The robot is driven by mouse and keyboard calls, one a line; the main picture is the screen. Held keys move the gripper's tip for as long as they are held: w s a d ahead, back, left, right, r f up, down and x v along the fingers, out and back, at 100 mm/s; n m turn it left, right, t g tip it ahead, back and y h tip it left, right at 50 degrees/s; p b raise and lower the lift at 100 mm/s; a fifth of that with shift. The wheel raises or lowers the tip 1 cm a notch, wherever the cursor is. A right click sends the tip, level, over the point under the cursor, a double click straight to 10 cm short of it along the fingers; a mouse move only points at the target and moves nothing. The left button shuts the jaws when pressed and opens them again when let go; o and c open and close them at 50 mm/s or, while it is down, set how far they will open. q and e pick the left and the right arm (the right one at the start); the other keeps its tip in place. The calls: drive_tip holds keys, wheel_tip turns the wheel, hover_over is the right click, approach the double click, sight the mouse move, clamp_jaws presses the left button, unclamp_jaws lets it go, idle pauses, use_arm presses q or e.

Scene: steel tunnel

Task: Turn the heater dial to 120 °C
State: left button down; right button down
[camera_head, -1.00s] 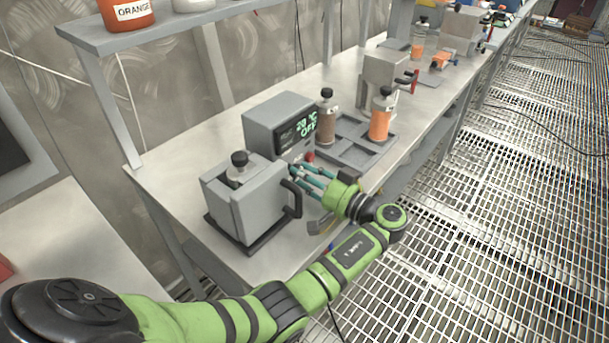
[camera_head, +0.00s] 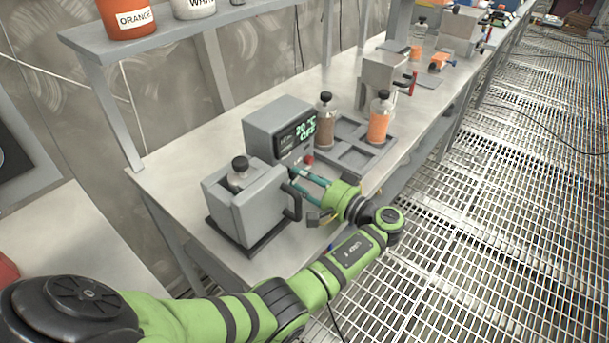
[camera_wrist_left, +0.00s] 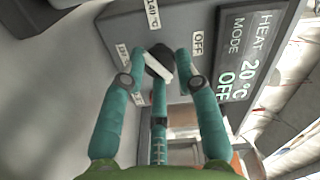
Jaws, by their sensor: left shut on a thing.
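The grey heater control box (camera_head: 280,124) stands on the bench behind the grey heater block. Its display (camera_head: 299,134) reads 20 °C and OFF; in the left wrist view the display (camera_wrist_left: 243,55) shows HEAT MODE, 20 °C, OFF. The black dial (camera_wrist_left: 158,65) with a pale pointer bar is on the box face, with labels around it, one reading OFF (camera_wrist_left: 197,42) and one reading 140 °C (camera_wrist_left: 152,12). My left gripper (camera_head: 298,178), with teal fingers, is shut on the dial; its fingertips (camera_wrist_left: 158,75) surround it. My right gripper is not in view.
The grey heater block (camera_head: 245,205) with a black handle and a black-capped bottle (camera_head: 239,171) stands close left of my gripper. A rack (camera_head: 357,153) holds a brown bottle (camera_head: 325,124) and an orange bottle (camera_head: 379,120). A red button (camera_head: 308,159) is on the box.

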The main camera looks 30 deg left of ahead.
use_arm(q)
drive_tip(key=shift+s+f+m+p, duration=0.15)
drive_tip(key=shift+m+p, duration=0.25)
drive_tip(key=shift+m, duration=0.7)
drive_tip(key=c, duration=0.9)
unclamp_jaws()
drive_tip(key=shift+a, duration=0.1)
drive_tip(key=d, duration=0.5)
drive_tip(key=s+d, duration=0.1)
drive_tip(key=d, duration=0.1)
drive_tip(key=shift+d, duration=0.25)
